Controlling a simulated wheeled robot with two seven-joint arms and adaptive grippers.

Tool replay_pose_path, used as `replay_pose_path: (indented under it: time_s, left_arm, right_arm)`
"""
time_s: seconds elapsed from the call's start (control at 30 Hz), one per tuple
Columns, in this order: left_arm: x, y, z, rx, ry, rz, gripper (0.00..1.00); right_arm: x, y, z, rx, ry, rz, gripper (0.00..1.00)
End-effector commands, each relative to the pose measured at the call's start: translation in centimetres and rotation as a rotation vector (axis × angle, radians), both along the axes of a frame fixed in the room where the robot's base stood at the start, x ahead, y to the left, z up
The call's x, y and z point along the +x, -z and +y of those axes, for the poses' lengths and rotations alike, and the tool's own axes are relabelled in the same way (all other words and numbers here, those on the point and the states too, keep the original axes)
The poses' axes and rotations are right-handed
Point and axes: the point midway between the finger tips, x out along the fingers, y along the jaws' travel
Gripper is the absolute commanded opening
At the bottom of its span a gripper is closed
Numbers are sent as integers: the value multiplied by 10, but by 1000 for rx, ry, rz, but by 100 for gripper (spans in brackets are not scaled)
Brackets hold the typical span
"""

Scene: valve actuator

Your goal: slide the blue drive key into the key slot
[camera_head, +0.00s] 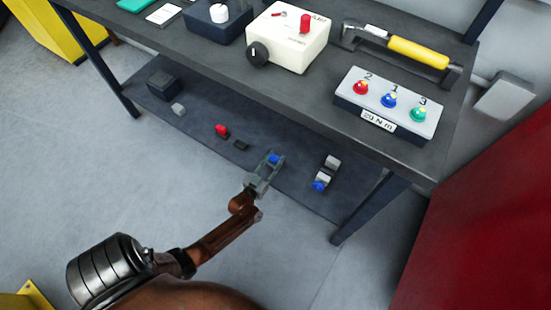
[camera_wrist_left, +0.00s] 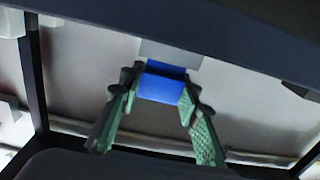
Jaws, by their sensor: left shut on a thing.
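My left gripper (camera_head: 271,163) is over the dark lower shelf and is shut on a small blue piece (camera_head: 274,159), which looks like the drive key. In the left wrist view the blue piece (camera_wrist_left: 162,84) sits between the two green-padded fingertips (camera_wrist_left: 162,92), with a pale grey part just beyond it. A second blue piece (camera_head: 319,186) with a light grey block lies on the shelf to the right of the gripper. The white box (camera_head: 290,40) on the bench top has a black knob and a red handle. I cannot make out the key slot. My right gripper is not in view.
The lower shelf (camera_head: 190,135) also holds a red piece (camera_head: 222,131), a dark box (camera_head: 163,83) and small blocks. The bench top edge overhangs it. A red cabinet (camera_head: 480,210) stands right.

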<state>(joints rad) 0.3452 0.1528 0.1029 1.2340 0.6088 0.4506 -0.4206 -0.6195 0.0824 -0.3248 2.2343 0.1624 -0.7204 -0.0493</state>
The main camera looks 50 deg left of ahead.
Motion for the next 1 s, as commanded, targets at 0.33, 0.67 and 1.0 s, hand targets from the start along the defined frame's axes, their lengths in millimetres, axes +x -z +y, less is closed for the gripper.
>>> replay_pose_path:
  time_s: [0.33,0.67,1.0]
  left_arm:
    - [0,6,0,0,0,-2,33]
    - [0,7,0,0,0,-1,51]
    - [-12,8,-3,-3,0,2,51]
  right_arm:
    - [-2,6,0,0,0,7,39]
    - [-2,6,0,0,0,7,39]
    - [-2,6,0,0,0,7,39]
